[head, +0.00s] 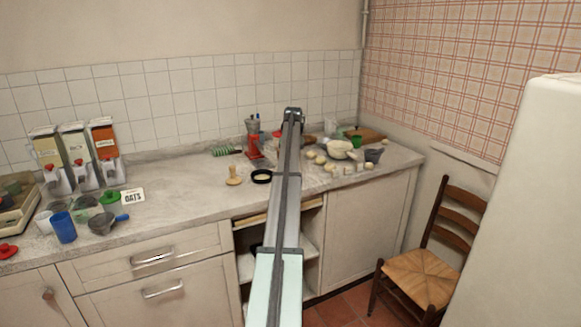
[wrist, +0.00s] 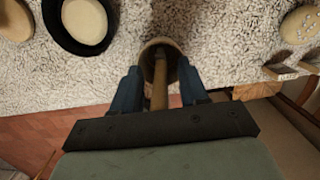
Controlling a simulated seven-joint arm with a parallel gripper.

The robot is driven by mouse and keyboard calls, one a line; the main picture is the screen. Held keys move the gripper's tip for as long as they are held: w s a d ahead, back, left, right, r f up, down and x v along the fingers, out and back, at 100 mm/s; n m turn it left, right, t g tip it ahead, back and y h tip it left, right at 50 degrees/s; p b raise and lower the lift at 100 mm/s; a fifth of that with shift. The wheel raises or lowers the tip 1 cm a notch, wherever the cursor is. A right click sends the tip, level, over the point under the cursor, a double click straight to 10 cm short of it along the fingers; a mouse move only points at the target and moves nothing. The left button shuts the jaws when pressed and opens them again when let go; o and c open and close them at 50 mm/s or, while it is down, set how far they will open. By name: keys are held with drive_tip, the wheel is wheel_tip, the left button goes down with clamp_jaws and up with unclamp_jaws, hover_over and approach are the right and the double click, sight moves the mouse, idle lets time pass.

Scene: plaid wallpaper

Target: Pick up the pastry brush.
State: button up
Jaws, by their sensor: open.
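My gripper (wrist: 158,88) is open in the wrist view, its two dark blue fingers on either side of a wooden handle. The handle belongs to a tan wooden utensil (wrist: 159,78) with a rounded, wider far end, at the counter's front edge. It may be the pastry brush, but I see no bristles. I cannot tell whether the fingers touch it. In the head view my arm hides the gripper and this spot.
A black ring (head: 262,176) with pale dough inside lies left of my arm, beside a wooden tool (head: 234,177). A red appliance (head: 254,142) stands behind. Several dough pieces and a bowl (head: 340,149) are to the right.

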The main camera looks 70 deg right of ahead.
drive_tip(key=shift+f, duration=0.25)
clamp_jaws()
drive_tip(key=shift+r, duration=0.2)
idle(0.3)
